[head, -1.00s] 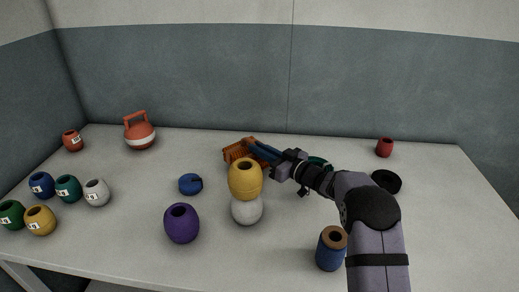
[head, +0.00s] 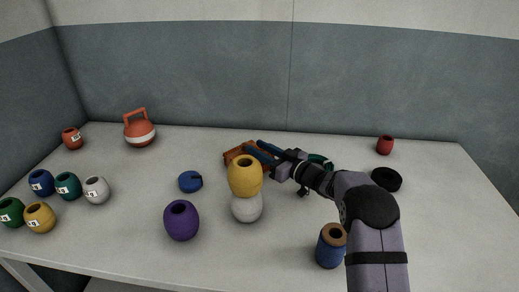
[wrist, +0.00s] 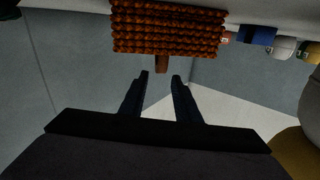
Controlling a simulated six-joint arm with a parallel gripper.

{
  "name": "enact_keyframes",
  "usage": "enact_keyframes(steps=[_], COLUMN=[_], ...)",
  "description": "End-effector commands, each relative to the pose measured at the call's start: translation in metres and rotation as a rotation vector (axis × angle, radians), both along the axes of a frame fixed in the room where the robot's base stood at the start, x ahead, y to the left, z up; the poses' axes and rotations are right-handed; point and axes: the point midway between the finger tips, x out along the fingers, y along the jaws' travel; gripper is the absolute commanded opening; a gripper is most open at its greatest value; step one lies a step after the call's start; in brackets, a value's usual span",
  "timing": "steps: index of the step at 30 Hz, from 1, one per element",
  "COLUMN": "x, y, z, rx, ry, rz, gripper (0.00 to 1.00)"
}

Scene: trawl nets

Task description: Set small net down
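The small net is an orange-brown knotted bundle (head: 236,153) lying on the table near the back wall, left of my gripper. The wrist view shows its knotted rows (wrist: 168,28) at the top, with a short brown tab (wrist: 162,64) sticking out toward me. My gripper (head: 256,148) has its two dark blue fingers apart. In the wrist view the fingertips (wrist: 161,78) stand open with the tab just beyond them and nothing between them. Part of the net is hidden behind the yellow float in the head view.
A yellow float (head: 244,176) on a white float (head: 247,208) stands just in front of the net.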

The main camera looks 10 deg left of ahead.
Motion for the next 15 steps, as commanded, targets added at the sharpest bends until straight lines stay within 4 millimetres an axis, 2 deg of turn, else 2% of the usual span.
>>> enact_keyframes(steps=[7, 11, 15], x=[0.000, 0.000, -0.010], y=[0.000, 0.000, -0.015], z=[0.003, 0.014, 0.012], rx=[0.000, 0.000, -0.001], ry=[0.000, 0.000, 0.002], rz=[0.000, 0.000, -0.003], gripper=[0.29, 0.29, 0.29])
